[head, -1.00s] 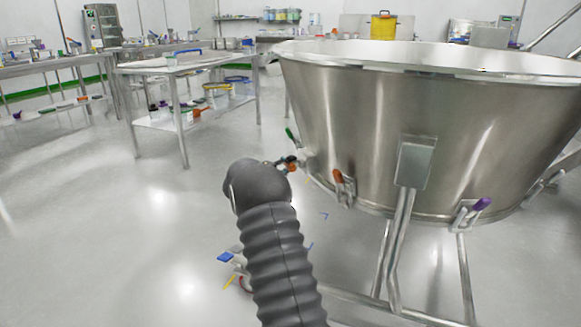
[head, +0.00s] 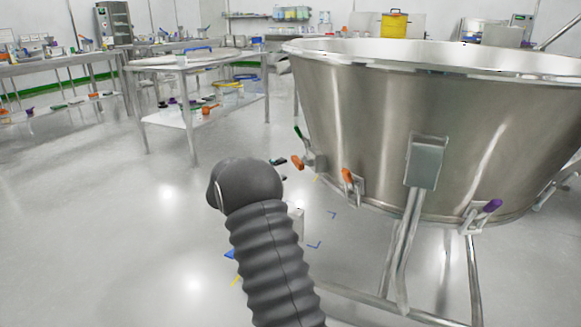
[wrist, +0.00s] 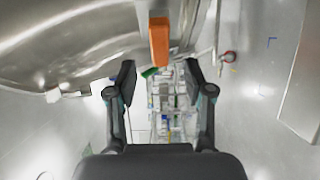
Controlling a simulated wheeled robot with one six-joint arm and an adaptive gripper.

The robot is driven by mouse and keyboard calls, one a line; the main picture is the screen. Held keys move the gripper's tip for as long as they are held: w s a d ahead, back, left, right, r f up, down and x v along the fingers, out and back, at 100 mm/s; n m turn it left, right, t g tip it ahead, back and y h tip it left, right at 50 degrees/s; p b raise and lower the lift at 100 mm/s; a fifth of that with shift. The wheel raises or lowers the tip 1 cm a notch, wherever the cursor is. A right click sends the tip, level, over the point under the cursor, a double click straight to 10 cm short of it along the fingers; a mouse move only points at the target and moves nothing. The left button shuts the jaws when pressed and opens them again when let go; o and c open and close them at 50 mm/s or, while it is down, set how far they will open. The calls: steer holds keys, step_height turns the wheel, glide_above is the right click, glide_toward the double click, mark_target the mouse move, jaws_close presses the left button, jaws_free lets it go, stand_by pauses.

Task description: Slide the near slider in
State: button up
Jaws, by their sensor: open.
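No part I can surely name as the near slider shows; coloured handles sit along the lower side of a big steel vessel (head: 400,110). An orange handle (head: 297,162) sticks out at its left side, near a green handle (head: 300,133). A second orange handle (head: 347,175) and a purple handle (head: 492,206) are further right. In the wrist view an orange handle (wrist: 159,42) stands ahead of my open gripper (wrist: 160,82), roughly centred between the fingers and apart from them. In the head view my arm hides most of the gripper; one dark fingertip shows beside the left orange handle.
The vessel's steel legs (head: 412,250) stand on the floor at the right. A steel table (head: 190,62) with a lower shelf is at the back left. The floor (head: 120,230) left of my arm is clear. A yellow container (head: 396,25) stands behind the vessel.

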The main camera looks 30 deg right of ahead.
steer(key=shift+s+a, duration=0.15)
steer(key=shift+a, duration=0.65)
steer(key=shift+s+a, duration=0.1)
steer(key=shift+a, duration=0.65)
steer(key=s+a+r+m+g+y+p, duration=0.1)
steer(key=s+a+r+y, duration=0.3)
steer(key=s, duration=0.5)
steer(key=s+a+r+m+g+y+p, duration=0.1)
steer(key=s+a+r+y+p, duration=0.25)
steer(key=s, duration=0.65)
steer(key=s+a+r+t+y+p, duration=0.1)
steer(key=s+a+t+y, duration=0.3)
steer(key=s+a+y, duration=0.6)
steer(key=s+a+r, duration=0.1)
steer(key=s+a, duration=1)
steer(key=s, duration=0.2)
steer(key=shift+s+t+p, duration=0.3)
steer(key=shift+s+t, duration=0.1)
